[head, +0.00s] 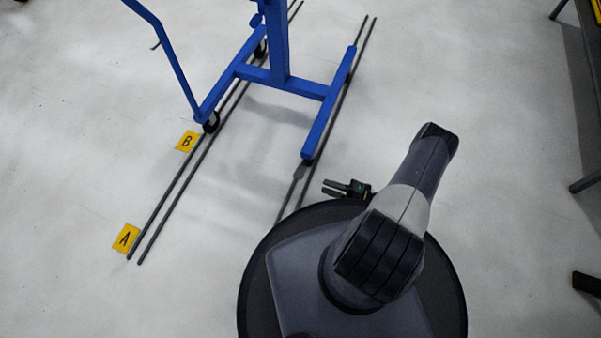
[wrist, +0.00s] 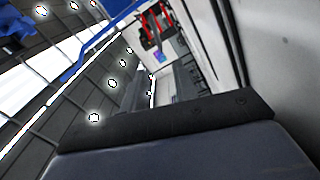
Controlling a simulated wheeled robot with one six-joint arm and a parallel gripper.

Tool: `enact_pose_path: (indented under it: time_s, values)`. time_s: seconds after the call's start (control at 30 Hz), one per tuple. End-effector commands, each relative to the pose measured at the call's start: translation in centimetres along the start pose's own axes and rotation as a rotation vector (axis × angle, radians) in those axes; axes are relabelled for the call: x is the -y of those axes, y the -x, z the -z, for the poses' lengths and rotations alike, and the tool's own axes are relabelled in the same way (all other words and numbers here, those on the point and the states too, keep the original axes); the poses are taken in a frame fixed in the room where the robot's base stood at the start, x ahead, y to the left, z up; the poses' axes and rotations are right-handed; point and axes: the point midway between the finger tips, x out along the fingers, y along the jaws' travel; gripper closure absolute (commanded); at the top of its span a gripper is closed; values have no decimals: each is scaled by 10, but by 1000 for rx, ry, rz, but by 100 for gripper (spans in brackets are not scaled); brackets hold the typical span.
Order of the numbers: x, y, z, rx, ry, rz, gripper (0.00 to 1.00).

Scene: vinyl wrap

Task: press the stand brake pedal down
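The blue stand (head: 282,80) stands on the floor rails at the top centre of the head view, with its front right leg end (head: 309,154) nearest me. A small grey flat piece (head: 299,172) sits low just below that leg end; it may be the brake pedal, but it is too small to be sure. My gripper (head: 326,187) is just right of and below this piece, apart from it in the picture. Its two dark fingers point left with a gap between them, empty. The wrist view shows no fingers and no clear pedal; blue parts (wrist: 92,45) show at its upper left.
Two pairs of dark rails (head: 170,205) run along the floor. Yellow floor markers A (head: 126,238) and B (head: 187,141) lie by the left pair. Dark furniture (head: 585,90) stands at the right edge. The floor between is clear.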

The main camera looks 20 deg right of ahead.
Motion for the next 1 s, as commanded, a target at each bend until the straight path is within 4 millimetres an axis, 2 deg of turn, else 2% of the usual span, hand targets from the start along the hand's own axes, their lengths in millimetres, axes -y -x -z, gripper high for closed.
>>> enact_pose_path:
  time_s: [0.6,0.8,1.0]
  values:
    - [1,-86,1,-7,2,3,72]
    - [0,-101,1,-5,3,2,72]
    - [0,-105,1,-4,3,2,72]
